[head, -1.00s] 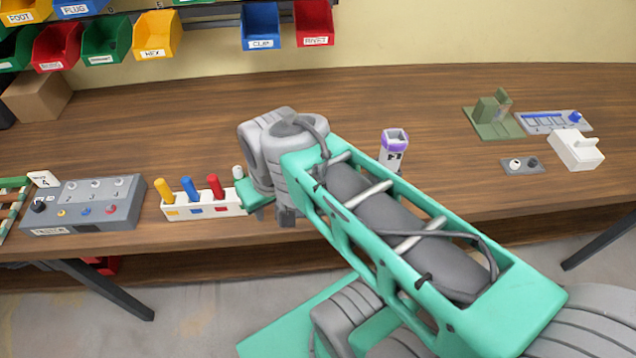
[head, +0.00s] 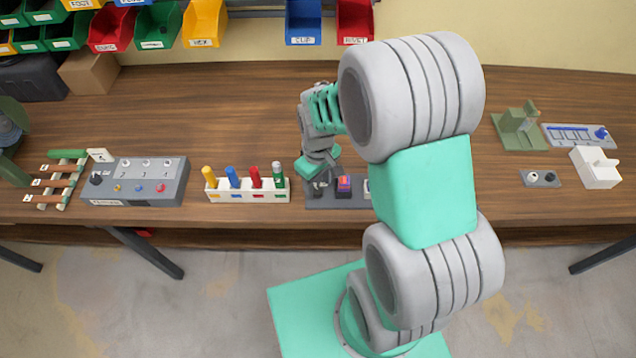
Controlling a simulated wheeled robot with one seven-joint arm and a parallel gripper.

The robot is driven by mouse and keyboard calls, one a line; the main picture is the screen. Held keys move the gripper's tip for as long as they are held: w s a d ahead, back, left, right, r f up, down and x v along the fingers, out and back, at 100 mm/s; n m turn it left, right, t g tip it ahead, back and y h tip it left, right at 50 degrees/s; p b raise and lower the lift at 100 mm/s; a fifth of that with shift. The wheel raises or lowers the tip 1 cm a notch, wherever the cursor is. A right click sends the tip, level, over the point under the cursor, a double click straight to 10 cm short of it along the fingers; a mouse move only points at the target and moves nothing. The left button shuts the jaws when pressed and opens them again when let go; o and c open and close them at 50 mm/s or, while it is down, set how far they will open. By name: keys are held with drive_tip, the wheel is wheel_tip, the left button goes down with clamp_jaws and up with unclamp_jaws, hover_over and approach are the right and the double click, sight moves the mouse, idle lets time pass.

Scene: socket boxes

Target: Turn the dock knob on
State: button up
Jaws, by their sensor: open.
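A dark grey panel (head: 353,203) lies near the front edge of the table, partly hidden behind my arm. It carries a dark block with a red and purple top (head: 344,186). My gripper (head: 316,187) points down over the panel's left end, with its jaws open. The fingertips are small and dark, and I cannot tell whether they touch anything there. No readable label shows which knob is the dock knob; a knob under the gripper would be mostly hidden.
Left of the panel stands a white rack (head: 247,196) with coloured pegs, close to my gripper. Further left is a grey tester box (head: 150,190) with knobs. At right are a small two-knob plate (head: 540,178) and a white switch box (head: 596,168). The back middle table is clear.

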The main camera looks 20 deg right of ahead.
wheel_tip(320, 180, down, 2)
clamp_jaws()
idle(0.6)
